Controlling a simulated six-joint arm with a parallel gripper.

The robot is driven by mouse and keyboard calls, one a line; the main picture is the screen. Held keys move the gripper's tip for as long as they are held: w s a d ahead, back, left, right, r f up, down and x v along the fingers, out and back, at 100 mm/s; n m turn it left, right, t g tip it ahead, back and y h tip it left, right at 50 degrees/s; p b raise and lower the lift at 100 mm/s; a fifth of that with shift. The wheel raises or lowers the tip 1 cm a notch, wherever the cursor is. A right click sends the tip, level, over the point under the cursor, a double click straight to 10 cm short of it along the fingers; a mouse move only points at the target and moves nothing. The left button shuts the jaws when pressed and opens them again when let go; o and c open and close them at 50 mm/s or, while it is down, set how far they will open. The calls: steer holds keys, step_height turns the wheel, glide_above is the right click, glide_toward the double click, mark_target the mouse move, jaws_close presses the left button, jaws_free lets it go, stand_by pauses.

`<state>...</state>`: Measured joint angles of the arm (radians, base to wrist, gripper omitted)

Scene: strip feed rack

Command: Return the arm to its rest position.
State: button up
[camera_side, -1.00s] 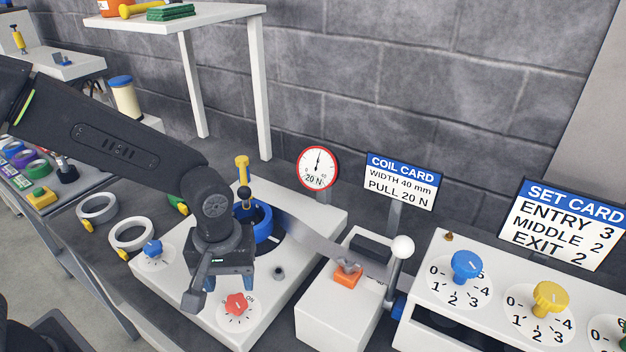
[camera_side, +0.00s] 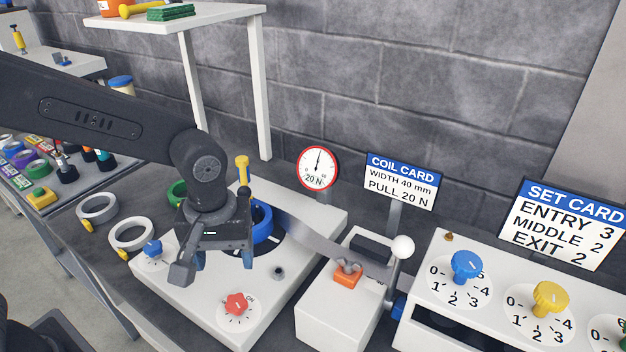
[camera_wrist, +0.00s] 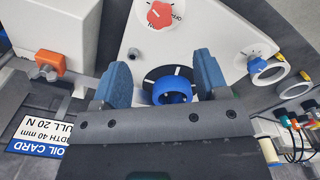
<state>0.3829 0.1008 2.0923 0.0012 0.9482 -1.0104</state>
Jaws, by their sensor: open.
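My gripper (camera_side: 222,262) hangs over the white decoiler base (camera_side: 200,305) in the side view, above and behind the red knob (camera_side: 237,304). Its two blue-padded fingers point down and are apart, with nothing between them. In the wrist view my gripper (camera_wrist: 163,85) is also spread and empty. The blue coil (camera_wrist: 172,90) shows beyond the gap between the fingers, on the base. In the side view the coil (camera_side: 262,222) is partly hidden behind my gripper. A metal strip (camera_side: 318,238) runs from it to the right.
A yellow-topped post (camera_side: 242,168) stands close behind my wrist. A gauge (camera_side: 318,168), a coil card (camera_side: 401,181) and a white-knobbed lever (camera_side: 402,248) stand to the right. White rings (camera_side: 131,234) lie at the left. A white shelf (camera_side: 215,14) stands behind.

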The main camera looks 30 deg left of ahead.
steer(key=shift+r, duration=0.25)
steer(key=s+a+r+m+t, duration=0.5)
steer(key=s+a+r+m, duration=0.2)
steer(key=a, duration=0.5)
steer(key=shift+s+a+r+t, duration=0.15)
steer(key=shift+s+r+t, duration=0.15)
steer(key=shift+s+r, duration=0.65)
steer(key=shift+f, duration=0.1)
stand_by(1.8)
